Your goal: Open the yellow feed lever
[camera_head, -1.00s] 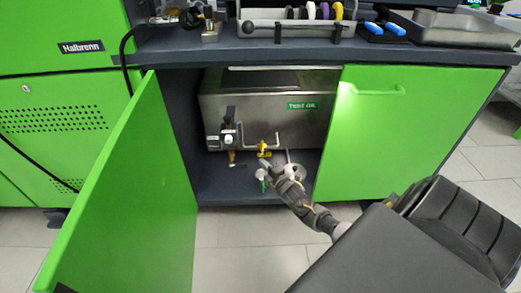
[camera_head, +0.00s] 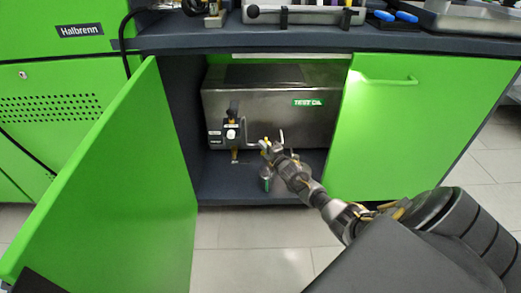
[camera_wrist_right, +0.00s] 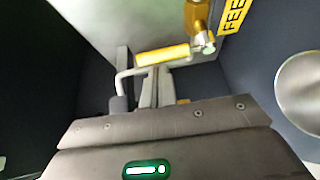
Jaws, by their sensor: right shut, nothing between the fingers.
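The yellow feed lever (camera_wrist_right: 162,55) shows in the right wrist view as a short yellow bar pointing left from a brass valve (camera_wrist_right: 198,16). A yellow label reading "FEE" (camera_wrist_right: 234,14) is beside the valve. My right gripper (camera_head: 268,145) reaches into the open cabinet in front of the tank and largely covers the lever in the head view. It is shut and empty. In the wrist view its narrow grey fingers (camera_wrist_right: 149,88) end close to the lever's underside; I cannot tell whether they touch it. My left gripper is not in view.
The steel tank (camera_head: 270,100) labelled "TEST OIL" fills the cabinet's upper part. A black and white fitting (camera_head: 232,130) stands left of my gripper. The worktop (camera_head: 330,40) is above.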

